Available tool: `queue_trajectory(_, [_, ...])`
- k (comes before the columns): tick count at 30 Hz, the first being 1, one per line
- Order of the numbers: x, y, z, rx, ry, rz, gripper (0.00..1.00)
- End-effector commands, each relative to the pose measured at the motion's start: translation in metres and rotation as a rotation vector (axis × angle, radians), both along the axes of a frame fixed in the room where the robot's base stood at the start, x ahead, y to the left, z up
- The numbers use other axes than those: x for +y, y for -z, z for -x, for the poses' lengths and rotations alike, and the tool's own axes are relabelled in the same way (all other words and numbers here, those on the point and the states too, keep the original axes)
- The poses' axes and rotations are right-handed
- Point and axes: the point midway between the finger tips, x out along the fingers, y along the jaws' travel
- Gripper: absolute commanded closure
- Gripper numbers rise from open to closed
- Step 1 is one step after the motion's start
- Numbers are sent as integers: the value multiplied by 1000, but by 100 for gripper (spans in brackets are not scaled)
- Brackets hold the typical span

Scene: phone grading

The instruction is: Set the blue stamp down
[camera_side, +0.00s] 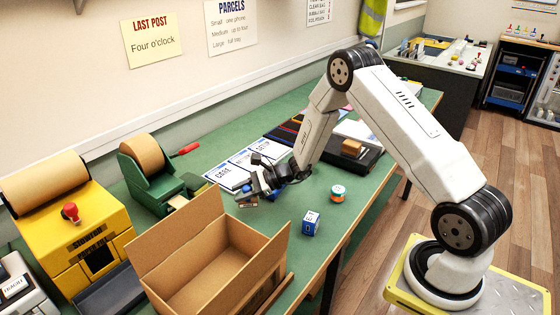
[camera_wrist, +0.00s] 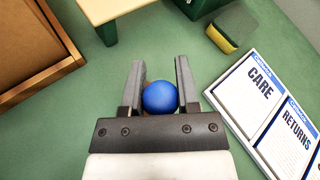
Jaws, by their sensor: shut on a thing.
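My gripper (camera_side: 254,191) is low over the green bench in the side view, beside the labelled cards. In the wrist view my gripper (camera_wrist: 159,72) has its two fingers on either side of the round blue knob of the blue stamp (camera_wrist: 160,97) and is shut on it. The knob sits deep between the fingers. The lower part of the stamp is hidden under the knob in this view. In the side view the fingers largely hide the stamp, and I cannot tell whether it touches the bench.
An open cardboard box (camera_side: 167,238) stands in front. A green tape dispenser (camera_side: 150,185) is to the left. The card board (camera_wrist: 262,92) lies right of my gripper, and a yellow-edged block (camera_wrist: 222,39) lies beyond.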

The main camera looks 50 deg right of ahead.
Motion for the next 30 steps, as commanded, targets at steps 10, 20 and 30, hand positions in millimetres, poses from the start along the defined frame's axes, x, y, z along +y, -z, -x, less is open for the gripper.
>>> queue_trajectory(10, [0, 28, 1, 1, 2, 0, 100])
queue_trajectory(20, [0, 29, 1, 1, 1, 0, 100])
queue_trajectory(30, [0, 31, 1, 1, 1, 0, 25])
